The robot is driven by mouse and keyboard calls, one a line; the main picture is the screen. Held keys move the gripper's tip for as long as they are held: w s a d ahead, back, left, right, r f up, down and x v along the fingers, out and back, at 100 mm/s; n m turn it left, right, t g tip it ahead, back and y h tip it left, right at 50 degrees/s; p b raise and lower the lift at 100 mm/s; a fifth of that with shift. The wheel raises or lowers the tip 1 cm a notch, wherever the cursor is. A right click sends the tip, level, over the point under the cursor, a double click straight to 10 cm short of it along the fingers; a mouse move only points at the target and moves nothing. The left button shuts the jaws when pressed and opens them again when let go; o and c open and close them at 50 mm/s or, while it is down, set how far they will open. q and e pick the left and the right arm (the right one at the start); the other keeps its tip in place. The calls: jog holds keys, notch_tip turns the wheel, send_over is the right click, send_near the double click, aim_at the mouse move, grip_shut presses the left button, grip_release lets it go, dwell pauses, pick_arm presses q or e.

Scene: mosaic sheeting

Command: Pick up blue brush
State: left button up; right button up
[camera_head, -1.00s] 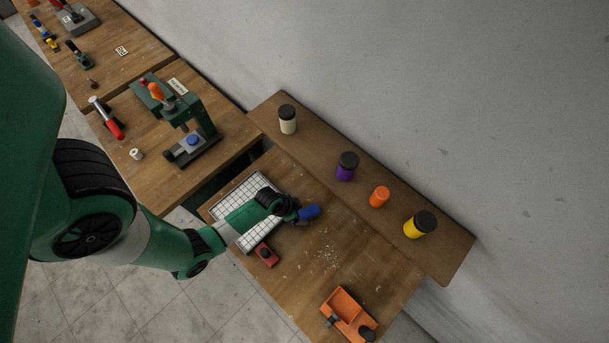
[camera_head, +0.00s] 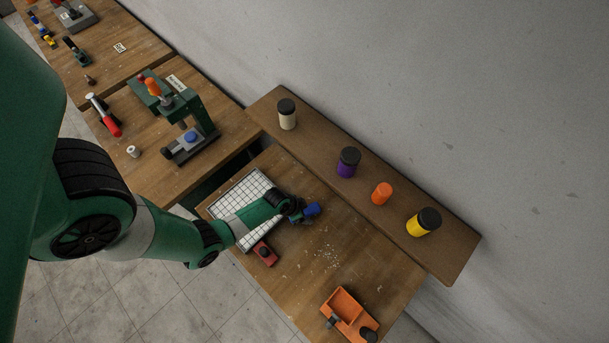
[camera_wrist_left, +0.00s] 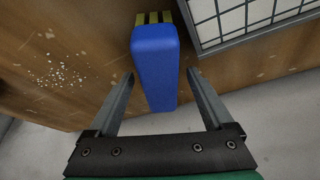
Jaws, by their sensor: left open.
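The blue brush (camera_head: 312,209) lies on the wooden table (camera_head: 370,252), just beyond the tip of my left arm. In the left wrist view the brush (camera_wrist_left: 157,66) is a blue block with a yellow and dark striped far end. My left gripper (camera_head: 301,212) is open over the brush. In the wrist view its two fingers (camera_wrist_left: 160,78) stand on either side of the blue block's near part, with a gap visible on both sides. I cannot tell how far above the brush the fingers are. My right gripper is not in view.
A white gridded sheet in a frame (camera_head: 240,194) lies beside the brush, partly under my arm. A red block (camera_head: 265,253) and an orange tray (camera_head: 345,308) are nearer the front. Crumbs (camera_head: 326,258) lie on the table. A shelf (camera_head: 453,252) with several jars runs along the wall.

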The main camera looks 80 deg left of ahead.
pick_arm(q)
jog(key=shift+c, duration=0.2)
grip_shut()
dwell(0.3)
